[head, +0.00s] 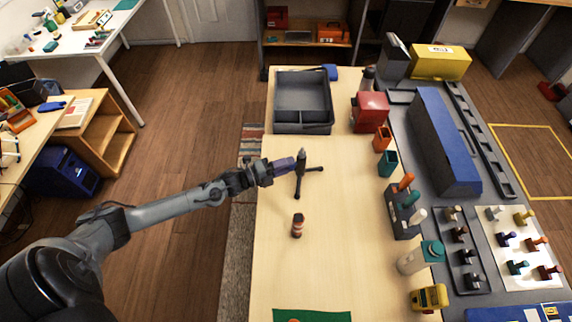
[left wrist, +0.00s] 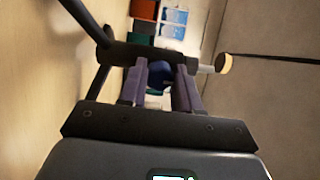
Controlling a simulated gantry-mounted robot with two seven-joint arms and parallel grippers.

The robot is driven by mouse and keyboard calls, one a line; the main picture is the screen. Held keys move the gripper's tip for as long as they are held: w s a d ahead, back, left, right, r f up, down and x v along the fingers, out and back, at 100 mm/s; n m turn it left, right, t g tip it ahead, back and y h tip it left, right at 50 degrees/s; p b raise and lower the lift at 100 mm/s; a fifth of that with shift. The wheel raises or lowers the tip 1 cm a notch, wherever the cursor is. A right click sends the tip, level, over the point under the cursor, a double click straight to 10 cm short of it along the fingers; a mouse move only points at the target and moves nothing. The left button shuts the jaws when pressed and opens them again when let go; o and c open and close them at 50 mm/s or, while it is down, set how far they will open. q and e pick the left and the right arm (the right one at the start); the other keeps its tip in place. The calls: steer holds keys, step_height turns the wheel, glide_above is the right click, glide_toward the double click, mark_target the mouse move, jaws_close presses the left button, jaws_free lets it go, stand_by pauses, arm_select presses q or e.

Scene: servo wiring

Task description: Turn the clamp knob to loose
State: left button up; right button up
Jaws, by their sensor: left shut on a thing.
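A black clamp stand (head: 299,180) with splayed feet stands on the wooden workbench. My left gripper (head: 287,164) reaches it from the left at the upper part of the stand. In the left wrist view the purple fingers of my left gripper (left wrist: 161,82) are on both sides of a dark blue knob (left wrist: 160,76), and they are shut on it. A black clamp bar (left wrist: 125,52) crosses just beyond the fingers. A rod with a pale round end (left wrist: 223,63) sticks out to its right. The knob's turn position cannot be read. My right gripper is not in view.
A dark banded cylinder (head: 297,226) stands on the bench in front of the stand. A grey divided tray (head: 303,91) lies behind it. A red box (head: 370,111) and tool holders (head: 403,221) line the right side. The bench's middle is mostly clear.

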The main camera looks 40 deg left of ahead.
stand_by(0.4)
arm_select(q)
steer(key=o, duration=1.1)
steer(key=shift+s, duration=0.15)
steer(key=v, duration=1)
steer(key=shift+s+a, duration=0.25)
steer(key=shift+d, duration=0.15)
